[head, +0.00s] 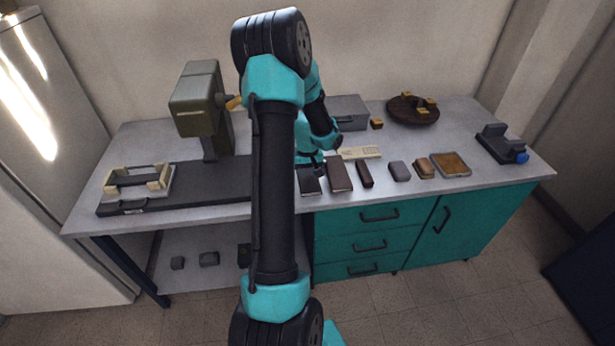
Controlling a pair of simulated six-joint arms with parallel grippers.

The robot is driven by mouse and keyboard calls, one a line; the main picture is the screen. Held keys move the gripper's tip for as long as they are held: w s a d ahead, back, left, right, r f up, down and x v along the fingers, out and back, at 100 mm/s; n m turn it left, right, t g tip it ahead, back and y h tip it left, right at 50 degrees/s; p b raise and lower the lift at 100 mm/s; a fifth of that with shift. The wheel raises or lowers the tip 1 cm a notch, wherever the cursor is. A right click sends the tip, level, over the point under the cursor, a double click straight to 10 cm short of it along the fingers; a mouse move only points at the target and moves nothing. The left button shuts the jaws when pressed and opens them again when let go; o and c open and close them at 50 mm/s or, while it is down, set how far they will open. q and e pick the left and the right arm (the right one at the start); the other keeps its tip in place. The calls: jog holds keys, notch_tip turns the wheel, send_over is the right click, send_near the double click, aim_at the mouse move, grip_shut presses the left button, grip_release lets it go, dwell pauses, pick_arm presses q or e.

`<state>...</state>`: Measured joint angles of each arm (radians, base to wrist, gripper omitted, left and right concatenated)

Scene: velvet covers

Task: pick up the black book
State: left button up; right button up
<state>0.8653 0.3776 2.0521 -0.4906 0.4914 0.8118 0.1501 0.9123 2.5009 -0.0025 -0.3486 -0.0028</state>
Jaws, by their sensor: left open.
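The black book (309,186) lies near the front edge of the bench, just right of my arm. My left gripper (312,170) is at the far side of this book, pointing down close above its back end. It is open, and I cannot tell whether its fingers touch the book. My own arm crosses the middle of the view and hides part of the bench to the left of the book. My right gripper does not show.
A dark brown book (339,176) lies close to the right, then a narrow dark block (365,175) and several small items. A pale keyboard-like object (360,153) lies behind. A grey-green machine (201,100) stands left. The bench (470,118) has free room at the back right.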

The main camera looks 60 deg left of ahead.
pick_arm(q)
jog(key=shift+f, duration=0.25)
jog(key=shift+c, duration=0.4)
jog(key=c, duration=0.9)
